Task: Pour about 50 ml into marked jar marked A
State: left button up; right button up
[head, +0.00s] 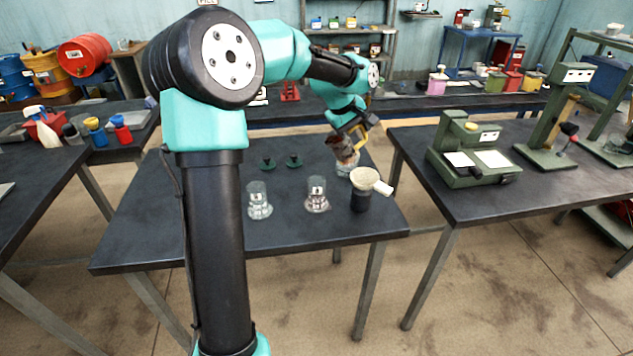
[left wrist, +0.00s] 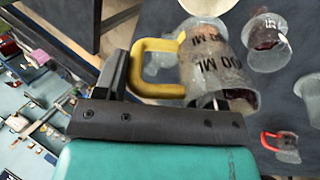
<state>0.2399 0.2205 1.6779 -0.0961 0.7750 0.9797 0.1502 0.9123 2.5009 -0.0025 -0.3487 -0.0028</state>
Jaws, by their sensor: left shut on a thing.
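My left gripper (head: 354,128) is shut on the yellow handle of a clear measuring beaker (head: 343,150) with brown contents. The beaker is tilted above the far right part of the dark table. It also shows in the left wrist view (left wrist: 207,68), marked in ML, with its yellow handle (left wrist: 145,68) at the gripper. Two clear jars with small labels stand on the table, one at left (head: 259,202) and one in the middle (head: 317,196). I cannot read the labels for certain. A pale funnel (head: 364,177) sits on a dark cup (head: 360,202) beside the held beaker. My right gripper is not in view.
Two green knobbed pieces (head: 268,164) lie behind the jars. The table's (head: 150,235) left and front parts are clear. A green instrument (head: 470,160) stands on the right-hand table. In the left wrist view, a small red-handled vessel (left wrist: 283,147) stands at lower right.

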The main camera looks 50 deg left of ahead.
pick_arm(q)
jog(key=shift+s+a+r+t, duration=0.15)
jog(key=shift+s+t, duration=0.15)
jog(key=shift+s, duration=0.15)
jog(key=shift+s, duration=0.25)
jog(key=shift+s+a, duration=0.1)
jog(key=shift+s, duration=0.4)
jog(key=shift+s+t, duration=0.1)
jog(key=shift+t, duration=0.2)
jog(key=shift+s+a, duration=0.25)
jog(key=shift+s+a+t+h, duration=0.1)
jog(key=shift+s+t+h, duration=0.1)
jog(key=shift+t+h, duration=0.25)
jog(key=shift+s+a+t, duration=0.1)
jog(key=shift+t, duration=0.65)
jog(key=shift+r+t+h, duration=0.2)
jog(key=shift+t+h, duration=0.15)
jog(key=shift+t, duration=0.05)
dwell(0.6)
